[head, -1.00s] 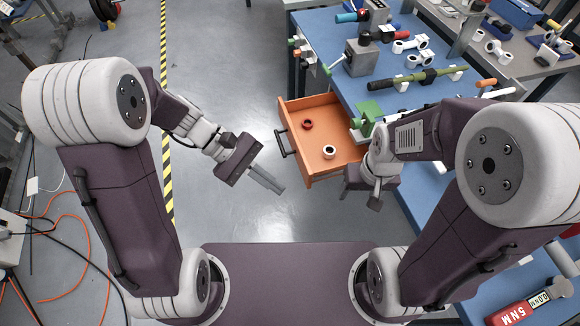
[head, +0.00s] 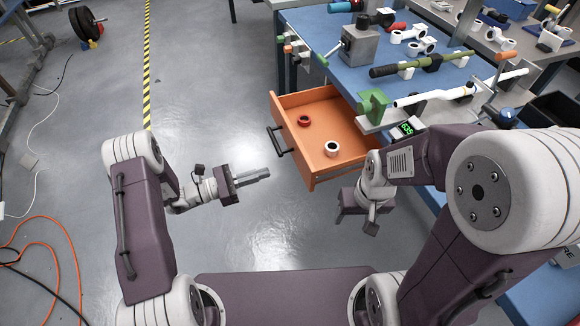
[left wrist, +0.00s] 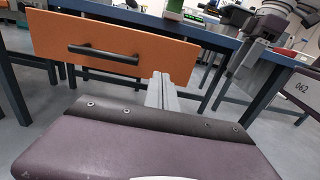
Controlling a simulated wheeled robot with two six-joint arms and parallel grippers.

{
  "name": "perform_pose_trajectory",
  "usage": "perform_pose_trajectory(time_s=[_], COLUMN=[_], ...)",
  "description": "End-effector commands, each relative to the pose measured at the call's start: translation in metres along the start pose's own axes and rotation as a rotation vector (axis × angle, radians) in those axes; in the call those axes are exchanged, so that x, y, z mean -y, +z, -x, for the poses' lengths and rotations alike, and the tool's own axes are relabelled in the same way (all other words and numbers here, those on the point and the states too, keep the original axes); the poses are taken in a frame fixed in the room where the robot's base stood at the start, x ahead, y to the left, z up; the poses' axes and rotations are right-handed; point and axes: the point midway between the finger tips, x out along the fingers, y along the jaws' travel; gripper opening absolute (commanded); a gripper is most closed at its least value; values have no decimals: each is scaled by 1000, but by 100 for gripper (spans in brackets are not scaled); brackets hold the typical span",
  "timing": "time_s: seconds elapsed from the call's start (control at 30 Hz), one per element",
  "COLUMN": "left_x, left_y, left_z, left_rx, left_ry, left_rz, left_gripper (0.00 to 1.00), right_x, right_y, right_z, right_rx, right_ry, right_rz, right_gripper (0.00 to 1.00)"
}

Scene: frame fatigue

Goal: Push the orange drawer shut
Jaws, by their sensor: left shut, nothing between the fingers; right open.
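The orange drawer (head: 345,128) stands pulled out from the blue-topped bench in the head view. A red ring (head: 303,120) and a white ring (head: 331,148) lie in it. Its front panel with a black handle (head: 280,141) faces left; the panel (left wrist: 150,50) and handle also show in the left wrist view. My left gripper (head: 268,174) is shut and empty, pointing right, a little apart from the drawer front; its fingers (left wrist: 162,90) appear below and right of the handle in the left wrist view. My right gripper (head: 370,228) hangs just in front of the drawer's near side; its fingers are hard to make out.
The blue bench (head: 312,40) carries a grey vise block (head: 360,45), a green clamp (head: 374,102), a torque wrench (head: 425,65) and several white parts. Open grey floor (head: 215,80) lies left of the drawer.

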Motion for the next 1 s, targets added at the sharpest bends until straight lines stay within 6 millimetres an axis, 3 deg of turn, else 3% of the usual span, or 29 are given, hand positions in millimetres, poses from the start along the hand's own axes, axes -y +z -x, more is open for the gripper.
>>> perform_pose_trajectory(time_s=[0.2, 0.43, 0.6, 1.0], left_x=[2, 1, 1, 1], left_y=[-2, -2, -1, 0], left_z=[-49, -85, -95, -97], left_rx=[0, -1, -1, -1], left_ry=[-5, -4, -2, -1], left_rz=[-1, -1, 0, 0], left_gripper=[0, 0, 0, 0], right_x=[0, 0, 0, 0], right_y=[1, 2, 2, 2], right_z=[-8, -14, -15, -15], right_rx=[0, 0, 0, 1], right_ry=[0, 0, 0, 0], right_rz=[0, 0, 0, 0], right_gripper=[63, 63, 63, 63])
